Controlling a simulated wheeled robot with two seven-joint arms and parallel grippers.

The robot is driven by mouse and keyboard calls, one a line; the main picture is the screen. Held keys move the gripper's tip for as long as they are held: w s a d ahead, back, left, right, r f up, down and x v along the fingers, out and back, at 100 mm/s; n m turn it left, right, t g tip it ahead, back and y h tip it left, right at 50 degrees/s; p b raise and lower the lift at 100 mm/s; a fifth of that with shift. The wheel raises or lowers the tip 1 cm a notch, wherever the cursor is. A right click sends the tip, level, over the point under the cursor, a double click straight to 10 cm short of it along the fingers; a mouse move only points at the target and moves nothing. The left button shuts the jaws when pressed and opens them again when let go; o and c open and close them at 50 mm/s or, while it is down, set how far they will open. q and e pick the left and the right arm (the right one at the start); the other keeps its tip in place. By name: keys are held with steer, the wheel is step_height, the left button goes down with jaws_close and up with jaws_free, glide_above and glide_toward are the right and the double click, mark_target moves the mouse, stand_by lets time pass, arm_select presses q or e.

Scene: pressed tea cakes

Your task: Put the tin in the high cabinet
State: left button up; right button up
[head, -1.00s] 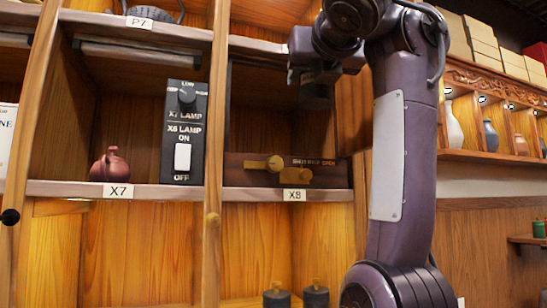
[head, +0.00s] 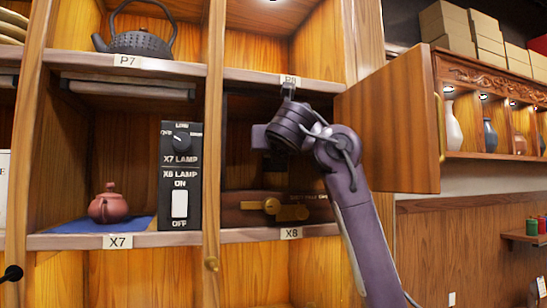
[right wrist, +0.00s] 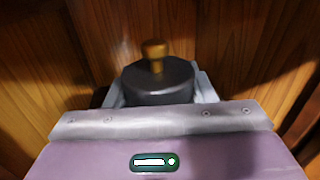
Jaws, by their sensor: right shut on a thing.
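In the right wrist view my right gripper (right wrist: 156,98) is shut on the tin (right wrist: 158,81), a dark round tin with a gold knob on its lid. Wooden panels stand close on both sides of it. In the head view my right arm (head: 345,185) reaches up from the lower right, its wrist in front of the X8 compartment, just below the P8 shelf edge (head: 262,77). The tin and jaws cannot be made out there. A wooden cabinet door (head: 390,125) stands open at the right. My left gripper is out of view.
The X7 compartment holds a reddish teapot (head: 108,205) and a black lamp switch panel (head: 180,178). A dark iron teapot (head: 140,42) stands on the P7 shelf. A brown case with gold clasps (head: 255,208) fills the bottom of X8. A wooden post (head: 213,130) separates the columns.

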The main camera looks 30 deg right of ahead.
mark_target(273, 164)
steer(key=shift+f, duration=0.25)
steer(key=shift+d+f, duration=0.1)
steer(key=shift+f, duration=0.2)
step_height(273, 164, down, 2)
steer(key=shift+f+p, duration=0.1)
steer(key=shift+p, duration=0.65)
steer(key=shift+w+f, duration=0.1)
steer(key=shift+f, duration=0.1)
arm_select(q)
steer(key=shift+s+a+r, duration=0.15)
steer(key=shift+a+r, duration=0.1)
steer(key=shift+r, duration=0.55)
arm_select(e)
steer(key=shift+f, duration=0.1)
steer(key=shift+f, duration=0.2)
steer(key=o, duration=1.1)
